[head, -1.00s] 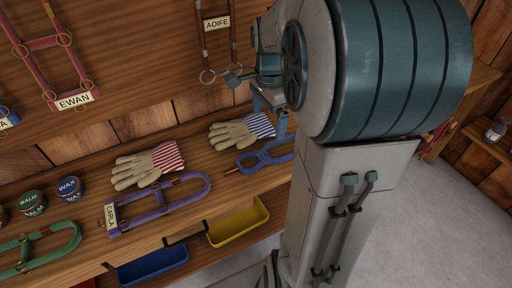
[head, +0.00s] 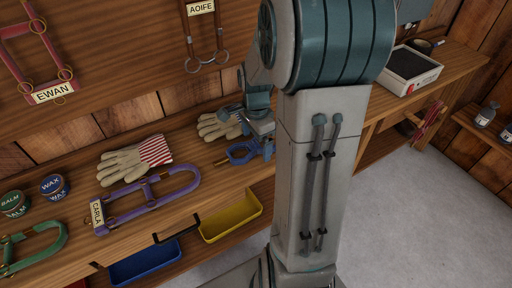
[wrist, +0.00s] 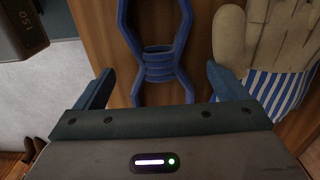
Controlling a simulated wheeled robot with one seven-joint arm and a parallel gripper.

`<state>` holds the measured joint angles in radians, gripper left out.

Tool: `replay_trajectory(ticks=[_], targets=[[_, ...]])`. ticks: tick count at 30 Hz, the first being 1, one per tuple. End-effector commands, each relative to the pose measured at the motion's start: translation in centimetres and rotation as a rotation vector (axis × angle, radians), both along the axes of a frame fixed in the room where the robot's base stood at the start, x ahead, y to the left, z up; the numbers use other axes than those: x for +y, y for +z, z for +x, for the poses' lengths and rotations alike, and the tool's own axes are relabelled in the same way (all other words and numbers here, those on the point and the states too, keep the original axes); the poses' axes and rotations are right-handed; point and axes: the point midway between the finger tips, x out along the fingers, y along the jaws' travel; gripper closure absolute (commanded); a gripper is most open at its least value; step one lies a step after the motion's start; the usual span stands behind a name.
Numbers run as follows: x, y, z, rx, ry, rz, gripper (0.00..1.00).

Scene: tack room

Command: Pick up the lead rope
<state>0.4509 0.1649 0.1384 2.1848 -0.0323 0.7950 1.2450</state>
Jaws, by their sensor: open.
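The lead rope is a blue bundle (head: 240,152) looped in a figure eight with a wrapped middle. It lies on the wooden bench next to a glove. In the wrist view the rope (wrist: 158,68) runs up and down the picture, its wrapped waist between my fingers. My gripper (wrist: 160,84) is open, with one finger on each side of the rope and nothing held. I cannot tell how high the fingers are above the bench.
A glove with blue-striped cuff (wrist: 282,70) lies close to my right finger. A red-striped glove (head: 135,160), a purple halter tagged CARLA (head: 150,192) and tins (head: 54,187) lie left. Yellow (head: 232,217) and blue (head: 147,263) bins sit below. A dark block (wrist: 22,25) is at upper left.

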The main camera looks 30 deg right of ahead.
Motion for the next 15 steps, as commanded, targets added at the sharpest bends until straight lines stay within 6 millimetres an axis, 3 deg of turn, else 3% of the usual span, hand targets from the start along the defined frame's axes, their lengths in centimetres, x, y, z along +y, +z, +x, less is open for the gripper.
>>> replay_trajectory(ticks=[7, 8, 13, 15], targets=[[0.01, -0.19, 0.02, -0.001, 0.0, 0.0, 0.07], [0.01, -0.19, 0.02, -0.001, 0.0, 0.0, 0.13], [0.01, -0.18, 0.02, -0.001, 0.0, 0.0, 0.6], [0.0, -0.13, 0.05, -0.002, 0.0, -0.001, 0.65]])
